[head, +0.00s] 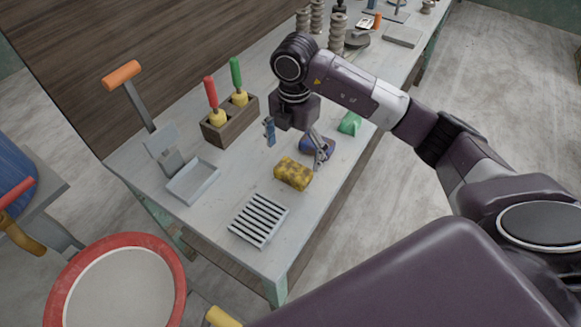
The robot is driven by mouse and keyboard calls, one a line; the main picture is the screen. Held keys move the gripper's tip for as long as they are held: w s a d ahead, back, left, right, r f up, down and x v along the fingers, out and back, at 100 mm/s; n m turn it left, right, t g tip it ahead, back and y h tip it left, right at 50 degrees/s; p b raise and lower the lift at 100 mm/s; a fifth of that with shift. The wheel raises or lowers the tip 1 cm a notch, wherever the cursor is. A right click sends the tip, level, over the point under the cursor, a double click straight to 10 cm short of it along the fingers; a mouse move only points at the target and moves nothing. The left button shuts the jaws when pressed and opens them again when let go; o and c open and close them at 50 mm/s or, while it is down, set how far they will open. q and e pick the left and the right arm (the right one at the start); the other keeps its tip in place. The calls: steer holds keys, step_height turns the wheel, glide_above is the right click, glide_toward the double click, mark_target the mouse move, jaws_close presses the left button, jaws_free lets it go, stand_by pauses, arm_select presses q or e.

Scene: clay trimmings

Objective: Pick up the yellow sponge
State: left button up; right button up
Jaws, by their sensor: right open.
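The yellow sponge (293,173) lies on the table, speckled with dark patches. My right gripper (296,152) is open and empty. In the picture its fingers are just above the far side of the sponge, one finger to the left and one to the right. I cannot tell how high the fingertips are above the table, and I see no contact with the sponge. My left gripper is not in view.
A blue object (316,144) sits partly behind the right finger, with a green one (350,122) farther right. A slotted grey rack (259,220) lies in front of the sponge. A shallow tray (193,182) and a wooden tool block (230,121) stand left.

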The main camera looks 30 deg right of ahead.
mark_target(293, 169)
steer(key=f+p, duration=0.1)
steer(key=f, duration=0.2)
steer(key=shift+s+a+f+p, duration=0.15)
steer(key=shift+s+a+p, duration=0.05)
steer(key=shift+s+p, duration=0.2)
step_height(293, 169, down, 2)
steer(key=shift+w+f, duration=0.1)
steer(key=shift+f, duration=0.35)
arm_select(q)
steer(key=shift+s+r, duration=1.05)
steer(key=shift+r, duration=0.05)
arm_select(e)
steer(key=c, duration=1)
